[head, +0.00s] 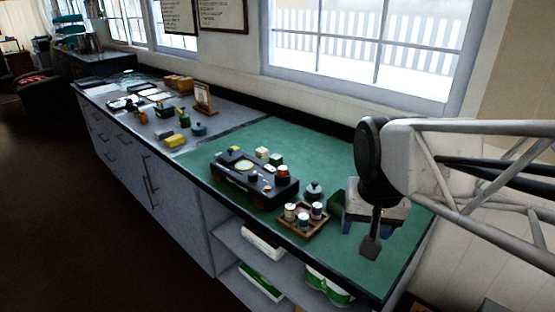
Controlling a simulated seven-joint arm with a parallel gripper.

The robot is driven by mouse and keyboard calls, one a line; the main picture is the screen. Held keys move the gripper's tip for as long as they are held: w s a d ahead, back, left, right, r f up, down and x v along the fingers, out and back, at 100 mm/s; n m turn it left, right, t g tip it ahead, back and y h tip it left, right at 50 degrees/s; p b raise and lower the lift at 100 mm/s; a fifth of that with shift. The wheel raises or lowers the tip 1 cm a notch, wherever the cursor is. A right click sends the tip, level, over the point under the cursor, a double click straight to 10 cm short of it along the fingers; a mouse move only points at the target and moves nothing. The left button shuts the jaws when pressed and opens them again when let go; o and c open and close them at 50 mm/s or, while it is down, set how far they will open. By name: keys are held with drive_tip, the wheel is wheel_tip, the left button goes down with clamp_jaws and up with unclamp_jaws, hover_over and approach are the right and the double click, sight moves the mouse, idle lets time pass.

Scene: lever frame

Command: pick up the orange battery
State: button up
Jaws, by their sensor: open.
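A small orange cylinder with a pale top (283,173), which looks like the orange battery, stands upright at the right end of a black case (235,181) on the green counter mat. It is small in the head view, so its details are unclear. My gripper (370,246) points down over the right part of the mat, to the right of the cylinder and well apart from it. The gripper is open, though only one finger shows clearly. Nothing is seen between its fingers.
A wooden tray (302,233) with several small pale-topped cylinders stands between the case and my gripper. A dark lidded pot (314,190) is behind it. A pale box-like thing (353,214) is partly hidden by my gripper.

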drive_tip(key=w+a+r+m, duration=0.2)
drive_tip(key=w+m, duration=0.2)
drive_tip(key=w, duration=0.7)
drive_tip(key=m+g, duration=0.2)
drive_tip(key=m, duration=0.8)
hover_over(282, 168)
wheel_tip(282, 168, down, 8)
drive_tip(key=shift+d, duration=0.1)
drive_tip(key=shift+f, duration=1.3)
drive_tip(key=shift+w+f, duration=0.15)
drive_tip(key=shift+f, duration=2.45)
